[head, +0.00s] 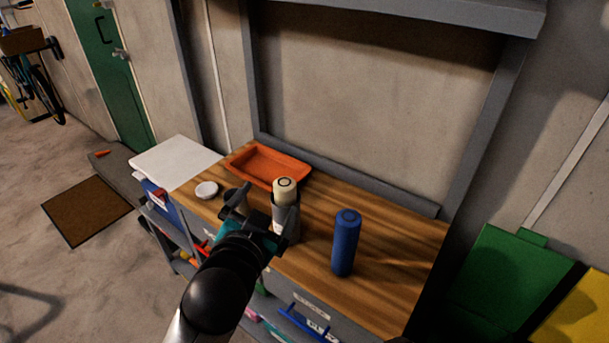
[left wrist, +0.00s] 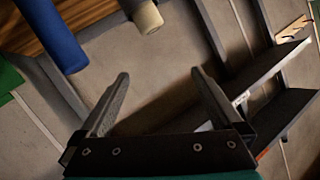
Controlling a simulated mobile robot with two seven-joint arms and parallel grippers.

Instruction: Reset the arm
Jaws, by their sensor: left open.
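My left arm reaches over the wooden workbench, and its left gripper (head: 264,203) is open, with nothing seen between the fingers. In the left wrist view, the two fingers (left wrist: 160,78) stand apart over a grey background. A bottle with a cream cap (head: 285,188) stands upright just beyond the gripper, its lower part partly covered by a finger. The cream cap also shows at the top of the left wrist view (left wrist: 147,17). A blue cylinder (head: 346,243) stands upright to the right of the gripper and shows in the left wrist view (left wrist: 50,35). My right gripper is not in view.
The workbench (head: 390,275) is bare at its right end. An orange tray (head: 268,166) lies at the back, with a white round lid (head: 206,189) to its left. A grey frame (head: 345,175) and wall stand behind. Green (head: 510,285) and yellow (head: 580,318) bins stand right.

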